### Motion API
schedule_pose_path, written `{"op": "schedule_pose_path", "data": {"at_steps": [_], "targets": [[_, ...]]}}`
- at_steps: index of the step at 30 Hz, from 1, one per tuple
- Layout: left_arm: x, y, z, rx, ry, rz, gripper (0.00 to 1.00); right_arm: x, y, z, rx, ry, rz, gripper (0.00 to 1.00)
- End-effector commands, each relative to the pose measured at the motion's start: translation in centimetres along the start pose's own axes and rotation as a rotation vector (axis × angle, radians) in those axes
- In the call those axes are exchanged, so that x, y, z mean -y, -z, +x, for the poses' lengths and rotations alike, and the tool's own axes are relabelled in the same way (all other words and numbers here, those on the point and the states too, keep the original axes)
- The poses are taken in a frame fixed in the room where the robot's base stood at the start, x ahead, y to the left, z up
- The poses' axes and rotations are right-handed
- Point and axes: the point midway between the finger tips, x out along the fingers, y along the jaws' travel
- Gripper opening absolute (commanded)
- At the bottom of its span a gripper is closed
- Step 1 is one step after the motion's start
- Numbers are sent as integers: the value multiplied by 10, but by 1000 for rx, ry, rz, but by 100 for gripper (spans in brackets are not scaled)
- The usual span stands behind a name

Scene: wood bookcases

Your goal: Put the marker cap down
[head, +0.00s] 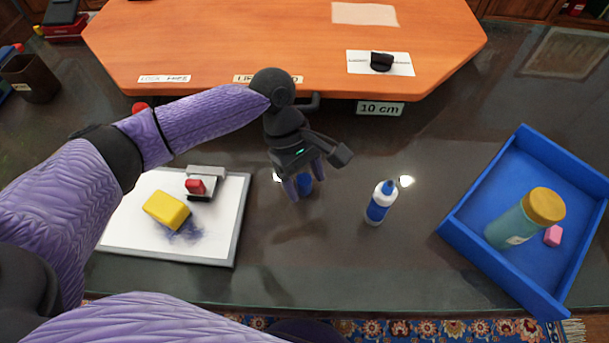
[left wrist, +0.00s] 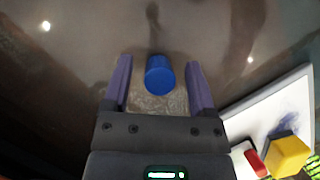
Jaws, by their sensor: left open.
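The blue marker cap (head: 304,183) stands on the dark glossy table, below my left gripper. My left gripper (head: 304,190) points down with its purple fingers open, one on each side of the cap. In the left wrist view the cap (left wrist: 160,76) sits between the tips of the open gripper (left wrist: 160,85), with a gap on both sides, narrower on the right. In the head view the fingers partly hide the cap. A white and blue marker-like bottle (head: 380,203) stands upright to the right. My right gripper is not in view.
A whiteboard (head: 225,240) with a yellow block (head: 167,210) and a red-and-grey item (head: 203,184) lies left. A blue tray (head: 475,245) with a yellow-lidded bottle (head: 525,218) and pink block (head: 553,236) lies right. A raised wooden board (head: 250,45) is behind. Table in front of the cap is clear.

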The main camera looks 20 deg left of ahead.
Motion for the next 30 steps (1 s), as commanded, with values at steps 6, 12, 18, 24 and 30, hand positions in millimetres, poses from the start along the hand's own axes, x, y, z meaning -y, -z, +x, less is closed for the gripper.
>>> {"op": "schedule_pose_path", "data": {"at_steps": [6, 12, 18, 24, 30], "targets": [[0, -3, -21, -2, -3, -1, 73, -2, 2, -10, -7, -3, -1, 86], [-1, -4, -81, -1, -5, 0, 73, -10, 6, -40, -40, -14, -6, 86], [0, -2, -118, 0, -2, 0, 73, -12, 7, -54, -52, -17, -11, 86], [0, -1, -123, 1, 0, -1, 73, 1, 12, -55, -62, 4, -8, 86], [0, -1, -122, 1, 0, 0, 73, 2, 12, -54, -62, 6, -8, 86]]}}
